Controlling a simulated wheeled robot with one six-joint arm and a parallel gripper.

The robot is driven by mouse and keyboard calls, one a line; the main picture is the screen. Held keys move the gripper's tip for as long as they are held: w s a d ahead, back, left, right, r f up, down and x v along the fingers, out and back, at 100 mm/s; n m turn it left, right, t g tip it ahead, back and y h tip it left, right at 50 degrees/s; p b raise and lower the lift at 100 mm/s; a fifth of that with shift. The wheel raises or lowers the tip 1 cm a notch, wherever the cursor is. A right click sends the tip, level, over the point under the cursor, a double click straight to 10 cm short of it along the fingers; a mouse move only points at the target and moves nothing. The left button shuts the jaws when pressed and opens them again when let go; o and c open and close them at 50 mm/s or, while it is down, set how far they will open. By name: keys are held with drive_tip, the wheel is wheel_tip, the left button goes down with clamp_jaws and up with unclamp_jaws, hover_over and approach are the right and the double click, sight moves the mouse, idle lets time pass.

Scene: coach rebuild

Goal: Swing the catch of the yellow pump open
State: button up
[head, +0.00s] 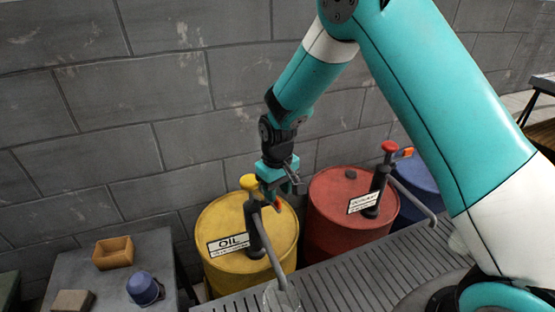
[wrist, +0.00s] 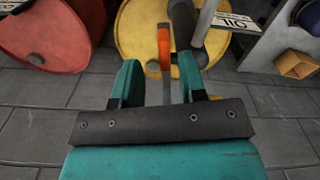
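The yellow pump (head: 256,222) stands upright on the yellow drum (head: 222,268), which has an OIL label. Its catch shows as a small orange piece (head: 278,204) beside the pump body, partly hidden by my gripper. In the wrist view, the orange catch (wrist: 164,48) lies just ahead of and between my fingers, with a narrow grey strip below it. My gripper (head: 281,184) is at the pump's upper right side. In the wrist view, its two teal fingers are apart, with nothing clamped. I cannot tell whether either finger touches the catch.
A red drum (head: 325,228) with a red-topped pump (head: 376,190) stands close on the right, a blue drum (head: 420,180) behind it. A slatted grate (head: 350,275) runs in front. A grey table (head: 75,265) at left holds an orange box (head: 113,252) and a blue item (head: 143,288).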

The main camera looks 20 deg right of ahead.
wheel_tip(320, 180, up, 15)
drive_tip(key=b, duration=0.2)
drive_tip(key=shift+f, duration=0.15)
drive_tip(key=s+a+r+n+y, duration=0.1)
drive_tip(key=s+r, duration=0.1)
drive_tip(key=s, duration=0.3)
drive_tip(key=s+a+r, duration=0.1)
drive_tip(key=s+r, duration=0.1)
drive_tip(key=s, duration=0.4)
drive_tip(key=shift+s+a+n+y, duration=0.25)
drive_tip(key=shift+a+n+y, duration=0.1)
drive_tip(key=shift+n+y, duration=0.05)
drive_tip(key=s, duration=0.5)
drive_tip(key=s+a+n+y, duration=0.1)
drive_tip(key=s, duration=0.4)
drive_tip(key=s+a+n+y, duration=0.1)
drive_tip(key=s, duration=0.4)
drive_tip(key=shift+s+a+r, duration=0.15)
drive_tip(key=shift+a+r, duration=0.1)
drive_tip(key=shift+r, duration=0.15)
drive_tip(key=c, duration=0.3)
drive_tip(key=shift+s, duration=0.25)
clamp_jaws()
